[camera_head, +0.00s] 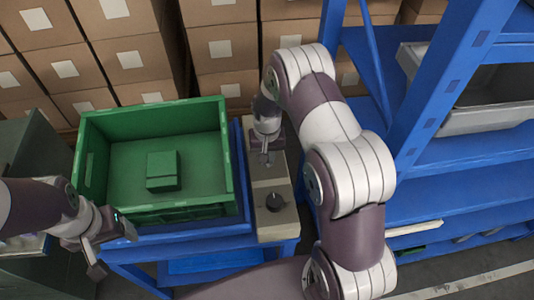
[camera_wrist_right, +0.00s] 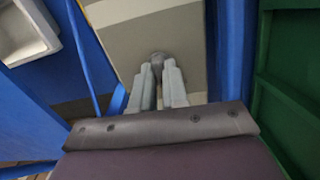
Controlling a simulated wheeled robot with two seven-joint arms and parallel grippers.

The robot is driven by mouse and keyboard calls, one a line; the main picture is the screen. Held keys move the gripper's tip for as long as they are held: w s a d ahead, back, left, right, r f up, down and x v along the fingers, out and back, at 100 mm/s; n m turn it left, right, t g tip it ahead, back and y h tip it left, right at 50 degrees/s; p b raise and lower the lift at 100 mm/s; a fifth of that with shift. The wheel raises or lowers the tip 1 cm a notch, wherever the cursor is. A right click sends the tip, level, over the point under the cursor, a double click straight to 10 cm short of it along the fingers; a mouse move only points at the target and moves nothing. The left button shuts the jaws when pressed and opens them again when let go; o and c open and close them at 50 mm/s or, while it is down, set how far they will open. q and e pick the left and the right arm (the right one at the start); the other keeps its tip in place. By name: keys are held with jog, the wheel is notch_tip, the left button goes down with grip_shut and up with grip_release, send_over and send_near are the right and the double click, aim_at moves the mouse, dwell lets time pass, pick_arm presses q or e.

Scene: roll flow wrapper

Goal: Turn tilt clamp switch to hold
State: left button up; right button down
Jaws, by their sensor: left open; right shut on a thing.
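A beige control box (camera_head: 277,226) stands at the right end of the blue bench and has two switches. A dark round knob (camera_head: 275,201) is on its near half, free of any gripper. My right gripper (camera_head: 266,160) reaches down over the box's far half. In the right wrist view, its fingers (camera_wrist_right: 156,72) are closed around a small grey switch knob (camera_wrist_right: 157,58). The knob's pointer and any labels are hidden or too small to read, so I cannot tell its setting. My left gripper (camera_head: 111,248) is open and empty at the lower left.
A green crate (camera_head: 84,158) holding a green block (camera_head: 163,171) sits left of the control box on the blue bench (camera_head: 190,243). A blue rack (camera_head: 440,185) stands at the right. Cardboard boxes (camera_head: 140,58) are stacked behind.

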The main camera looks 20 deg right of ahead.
jog(key=m, duration=0.5)
jog(key=shift+p, duration=0.4)
dwell(0.3)
jog(key=c, duration=1.1)
grip_release()
jog(key=shift+c, duration=0.2)
notch_tip(320, 180, up, 13)
jog(key=shift+f, duration=0.15)
